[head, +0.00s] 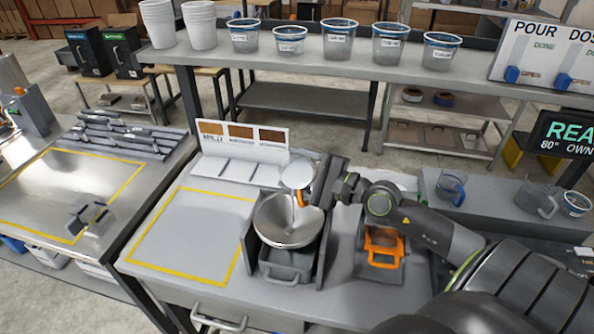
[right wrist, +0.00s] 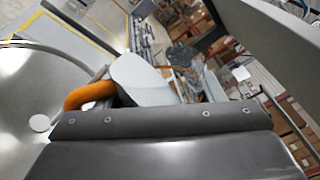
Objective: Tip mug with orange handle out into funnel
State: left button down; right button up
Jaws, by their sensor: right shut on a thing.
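The white mug with the orange handle (head: 296,174) is in my right gripper (head: 318,185), above the far rim of the funnel. The mug looks tilted; its contents cannot be made out. The right wrist view shows the white mug body (right wrist: 143,76) and the orange handle (right wrist: 88,97) beyond the dark finger. The wide grey metal funnel (head: 285,222) sits in a dark holder. Its bowl (right wrist: 22,90) shows at the left of the right wrist view, with a small pale round spot inside. My left gripper is not in view.
A grey bin (head: 285,270) stands under the funnel. A yellow-outlined area (head: 190,235) left of it is clear. An orange-framed item (head: 383,248) stands to the right, below my right arm. Clear tubs (head: 340,42) line the shelf behind. A clear jug (head: 450,188) stands at right.

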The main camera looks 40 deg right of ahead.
aim_at(282, 177)
jog(key=n, duration=0.1)
jog(key=a+n, duration=0.1)
jog(key=n, duration=0.1)
jog(key=shift+s+f, duration=0.15)
jog(key=shift+f, duration=0.05)
jog(key=n, duration=0.1)
jog(key=a+n+b, duration=0.1)
jog(key=n, duration=0.1)
jog(key=shift+s, duration=0.3)
jog(key=n, duration=0.1)
jog(key=a+n, duration=0.1)
jog(key=shift+s+r+n, duration=0.2)
jog(key=shift+n, duration=0.1)
jog(key=shift+s+a+r+n+b, duration=0.15)
jog(key=shift+n+b, duration=0.3)
jog(key=shift+n, duration=0.45)
dwell(0.3)
